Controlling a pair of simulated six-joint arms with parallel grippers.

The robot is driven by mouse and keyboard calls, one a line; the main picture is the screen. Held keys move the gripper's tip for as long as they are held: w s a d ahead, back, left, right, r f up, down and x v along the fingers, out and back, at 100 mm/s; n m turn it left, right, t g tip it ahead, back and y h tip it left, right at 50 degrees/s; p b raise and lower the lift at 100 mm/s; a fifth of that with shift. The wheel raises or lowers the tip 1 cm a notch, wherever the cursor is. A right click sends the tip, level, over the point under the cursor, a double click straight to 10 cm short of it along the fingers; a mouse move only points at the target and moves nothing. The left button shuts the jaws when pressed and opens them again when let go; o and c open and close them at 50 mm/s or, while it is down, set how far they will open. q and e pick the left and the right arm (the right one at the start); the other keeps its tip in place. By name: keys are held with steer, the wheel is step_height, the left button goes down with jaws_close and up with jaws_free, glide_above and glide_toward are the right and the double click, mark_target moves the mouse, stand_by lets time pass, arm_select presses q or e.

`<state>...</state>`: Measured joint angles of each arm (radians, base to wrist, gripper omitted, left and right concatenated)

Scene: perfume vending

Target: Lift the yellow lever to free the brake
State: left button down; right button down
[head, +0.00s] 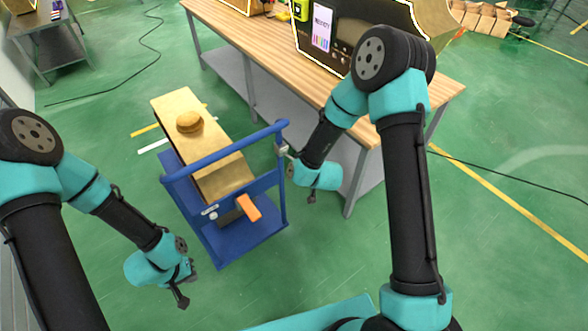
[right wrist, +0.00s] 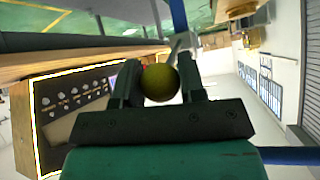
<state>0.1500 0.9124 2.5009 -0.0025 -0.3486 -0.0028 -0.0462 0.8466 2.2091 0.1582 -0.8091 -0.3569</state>
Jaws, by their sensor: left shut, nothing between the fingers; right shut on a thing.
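A blue cart (head: 225,240) stands on the green floor in the head view. An orange-yellow lever (head: 248,207) sticks out from its near panel. My right gripper (head: 285,152) is beside the right end of the cart's blue handle bar (head: 235,148). In the right wrist view its fingers (right wrist: 160,90) are shut on a round yellow knob (right wrist: 160,82). The knob is hidden in the head view, and I cannot tell what it is fixed to. My left gripper (head: 181,296) is shut and empty, low at the left, apart from the cart.
A tan box (head: 175,105) with a round brown thing (head: 189,121) on it lies on the cart. A wooden table (head: 250,35) with a dark machine (head: 345,32) stands behind my right arm.

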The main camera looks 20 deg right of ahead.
steer(key=shift+w+a+r, duration=0.1)
steer(key=shift+w+r, duration=0.05)
steer(key=shift+r, duration=0.2)
steer(key=c, duration=0.7)
jaws_free()
